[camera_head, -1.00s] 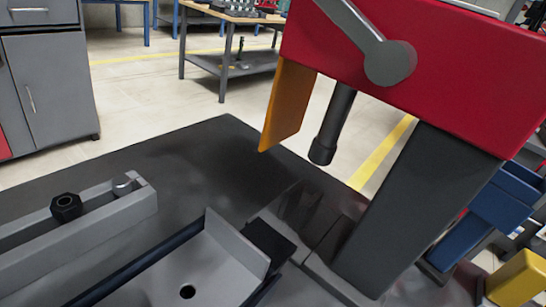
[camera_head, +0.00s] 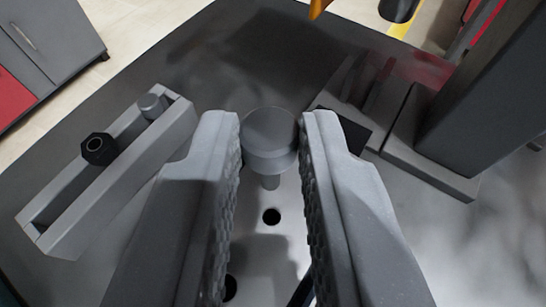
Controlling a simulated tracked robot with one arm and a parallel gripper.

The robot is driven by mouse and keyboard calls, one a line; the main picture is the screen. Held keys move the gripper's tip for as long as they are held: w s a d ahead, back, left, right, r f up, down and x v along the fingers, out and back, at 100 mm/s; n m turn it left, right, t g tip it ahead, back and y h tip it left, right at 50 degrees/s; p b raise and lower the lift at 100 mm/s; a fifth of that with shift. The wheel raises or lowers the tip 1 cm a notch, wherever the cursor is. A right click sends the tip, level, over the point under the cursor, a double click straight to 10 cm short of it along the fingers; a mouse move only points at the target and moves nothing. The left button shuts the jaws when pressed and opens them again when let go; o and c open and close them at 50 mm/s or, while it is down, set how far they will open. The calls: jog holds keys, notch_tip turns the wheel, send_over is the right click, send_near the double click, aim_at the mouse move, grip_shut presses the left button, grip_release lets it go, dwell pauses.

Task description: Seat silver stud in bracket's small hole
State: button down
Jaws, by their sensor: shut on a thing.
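My gripper (camera_head: 270,130) is shut on the silver stud (camera_head: 270,148), a round grey head with a thin pin pointing down, held between the fingertips. The bracket (camera_head: 287,235) is a pale grey plate beneath it. One dark round hole (camera_head: 271,216) shows clearly, just below the pin in the picture. A second dark hole (camera_head: 230,288) is partly hidden by the left finger. The pin appears above the plate, apart from the holes. I cannot tell which hole is smaller.
A grey slotted holder (camera_head: 65,235) at left carries a black nut (camera_head: 99,149) and a short grey cylinder (camera_head: 151,105). A dark press column (camera_head: 490,100) on a grey base stands at right. The dark bench top (camera_head: 235,50) is clear at the back.

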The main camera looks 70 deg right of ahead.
jog(key=shift+a+r+p, duration=0.1)
jog(key=shift+r+p, duration=0.1)
jog(key=shift+p, duration=0.65)
send_over(274, 258)
jog(key=shift+w+f, duration=0.1)
jog(key=shift+f, duration=2.25)
jog(key=shift+p, duration=1.6)
jog(key=shift+f+p, duration=0.3)
jog(key=shift+f, duration=1)
jog(key=c, duration=1.3)
grip_release()
jog(key=p+v, duration=0.1)
jog(key=v, duration=1.2)
jog(key=shift+a+p, duration=0.35)
